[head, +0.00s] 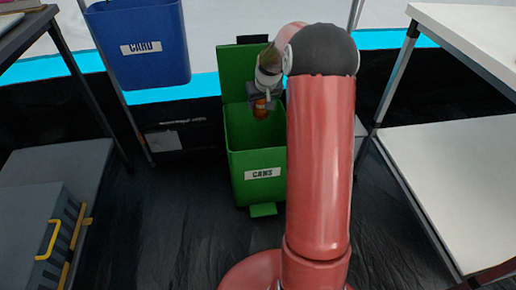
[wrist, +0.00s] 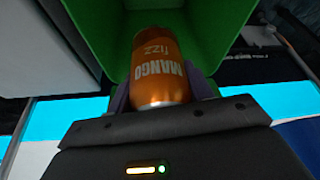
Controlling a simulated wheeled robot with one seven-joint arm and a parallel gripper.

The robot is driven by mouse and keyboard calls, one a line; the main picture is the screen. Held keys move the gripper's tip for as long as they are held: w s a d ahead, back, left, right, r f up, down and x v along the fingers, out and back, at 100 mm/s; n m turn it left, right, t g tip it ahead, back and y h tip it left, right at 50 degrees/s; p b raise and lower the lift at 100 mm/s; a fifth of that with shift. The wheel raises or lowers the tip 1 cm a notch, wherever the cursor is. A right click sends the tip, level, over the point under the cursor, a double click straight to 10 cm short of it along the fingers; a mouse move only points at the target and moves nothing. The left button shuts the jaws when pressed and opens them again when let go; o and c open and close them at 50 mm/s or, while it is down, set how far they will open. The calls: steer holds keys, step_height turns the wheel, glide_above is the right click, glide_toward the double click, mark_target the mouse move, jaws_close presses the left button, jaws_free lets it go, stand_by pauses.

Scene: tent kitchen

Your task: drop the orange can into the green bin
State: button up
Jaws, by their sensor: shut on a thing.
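The orange can (head: 261,107) is held in my gripper (head: 261,100) above the green bin (head: 258,158) in the head view. The bin stands on the floor with its lid raised at the back and a "CANS" label on its front. In the wrist view the can (wrist: 160,68), marked "MANGO fizz", sits between the two fingers of my gripper (wrist: 160,90). The green bin (wrist: 205,35) shows behind and around the can there. My gripper is shut on the can. The inside bottom of the bin is not clearly visible.
A blue bin (head: 140,50) labelled "CARD" hangs at the left, higher than the green bin. A grey case (head: 38,235) with yellow handles is at the lower left. A white-topped table with a lower shelf (head: 455,180) stands at the right. Dark floor lies in front of the green bin.

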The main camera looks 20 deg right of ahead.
mark_target(264, 102)
steer(key=shift+f+b, duration=1.9)
steer(key=shift+f, duration=1.05)
steer(key=o, duration=1)
steer(key=shift+o, duration=0.2)
steer(key=shift+p+v, duration=0.65)
steer(key=shift+v, duration=3.3)
